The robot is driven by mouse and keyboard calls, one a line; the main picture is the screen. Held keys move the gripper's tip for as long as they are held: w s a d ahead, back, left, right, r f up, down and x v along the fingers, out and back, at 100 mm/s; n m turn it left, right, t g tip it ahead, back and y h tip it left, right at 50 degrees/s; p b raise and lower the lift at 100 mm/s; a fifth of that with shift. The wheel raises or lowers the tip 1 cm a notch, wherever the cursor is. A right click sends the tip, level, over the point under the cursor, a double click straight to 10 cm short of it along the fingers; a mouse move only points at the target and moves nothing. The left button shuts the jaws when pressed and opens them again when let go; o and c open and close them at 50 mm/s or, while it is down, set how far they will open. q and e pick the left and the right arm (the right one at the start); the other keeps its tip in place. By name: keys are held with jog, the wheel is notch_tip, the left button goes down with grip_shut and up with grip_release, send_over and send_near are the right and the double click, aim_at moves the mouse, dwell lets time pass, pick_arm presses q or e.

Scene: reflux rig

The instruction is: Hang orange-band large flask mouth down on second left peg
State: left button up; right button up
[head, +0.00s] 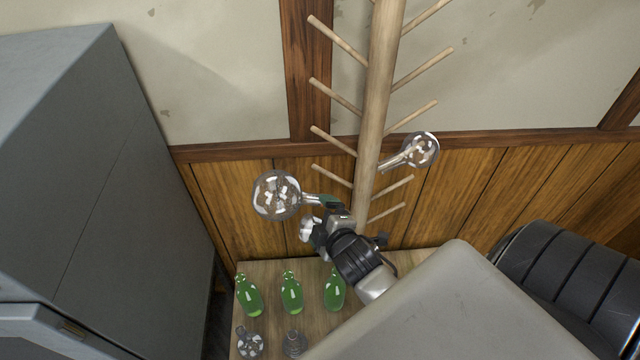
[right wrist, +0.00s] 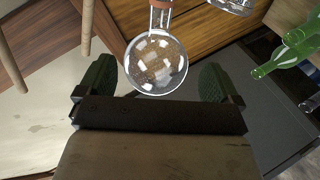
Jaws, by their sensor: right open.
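A large clear round flask (head: 276,195) is left of the wooden post, its neck pointing right toward my right gripper (head: 326,206). In the right wrist view a round flask (right wrist: 156,62), likely the same one, lies ahead between my right gripper's (right wrist: 158,84) spread green fingers, with a faint orange tint at its neck. The gripper is open and does not close on it. The gripper hides the mouth and any peg there in the head view. Higher left pegs (head: 335,97) are bare. My left gripper is out of view.
Another flask (head: 422,150) hangs on the right side of the post (head: 377,100). Green bottles (head: 291,293) and small glassware (head: 250,343) stand on the table (head: 262,268) below. A grey cabinet (head: 90,150) is at left. A glassy bulb (head: 307,228) shows beside the gripper.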

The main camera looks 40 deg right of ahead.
aim_at(308, 201)
jog(key=p+x, duration=0.1)
jog(key=x, duration=0.9)
jog(key=shift+w+f, duration=0.15)
jog(key=shift+w, duration=0.15)
jog(key=shift+c, duration=0.3)
jog(key=c, duration=1.7)
jog(key=shift+w+a+r+p, duration=0.2)
jog(key=shift+a+r+p, duration=0.15)
jog(key=shift+r+p, duration=0.1)
jog(key=shift+w+a+r, duration=0.35)
jog(key=shift+a+r, duration=0.05)
jog(key=shift+a, duration=0.1)
